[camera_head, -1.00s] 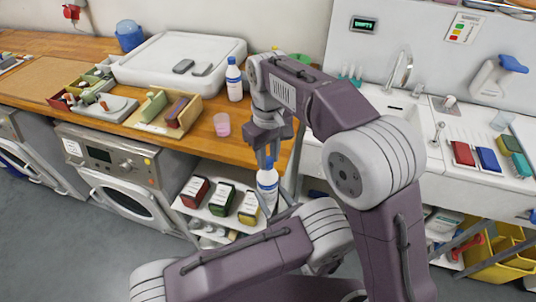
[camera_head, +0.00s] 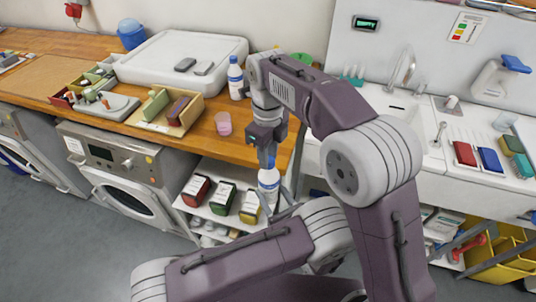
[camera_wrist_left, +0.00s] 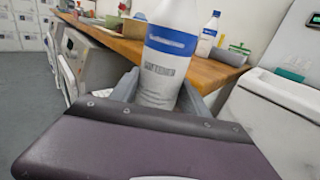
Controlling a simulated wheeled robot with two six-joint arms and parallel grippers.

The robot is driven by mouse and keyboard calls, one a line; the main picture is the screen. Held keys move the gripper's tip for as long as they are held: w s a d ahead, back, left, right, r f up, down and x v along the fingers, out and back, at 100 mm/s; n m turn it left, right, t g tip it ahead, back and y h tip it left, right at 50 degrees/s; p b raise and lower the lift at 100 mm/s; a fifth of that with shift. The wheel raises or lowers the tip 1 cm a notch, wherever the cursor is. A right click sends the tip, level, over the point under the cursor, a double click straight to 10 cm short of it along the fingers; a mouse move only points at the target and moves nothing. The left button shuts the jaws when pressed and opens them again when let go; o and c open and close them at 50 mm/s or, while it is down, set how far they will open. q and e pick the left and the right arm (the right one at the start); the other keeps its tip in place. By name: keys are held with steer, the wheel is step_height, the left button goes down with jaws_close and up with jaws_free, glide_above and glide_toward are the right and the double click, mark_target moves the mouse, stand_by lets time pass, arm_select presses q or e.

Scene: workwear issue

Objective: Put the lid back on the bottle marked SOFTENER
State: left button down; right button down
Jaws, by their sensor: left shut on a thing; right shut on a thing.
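A white bottle with a blue band (camera_head: 268,179) stands upright in the air in front of the counter edge, held by my left gripper (camera_head: 276,203). It fills the middle of the left wrist view (camera_wrist_left: 165,60), between the left fingers (camera_wrist_left: 160,93); its top is out of that frame and its print is too small to read. My right gripper (camera_head: 267,157) points straight down over the bottle's top, its jaws shut on a small blue lid (camera_head: 271,160), mostly hidden by the fingers. The lid is at the bottle's mouth; I cannot tell whether it is seated.
A shelf with several cartons (camera_head: 222,198) is below. A white sink unit (camera_head: 440,165) is at the right. A washing machine (camera_head: 125,185) stands at the left.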

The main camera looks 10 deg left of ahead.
steer(key=shift+m, duration=0.5)
steer(key=c, duration=1.1)
jaws_free()
steer(key=shift+r, duration=0.1)
steer(key=shift+r, duration=2.2)
steer(key=o, duration=0.5)
steer(key=shift+o, duration=0.2)
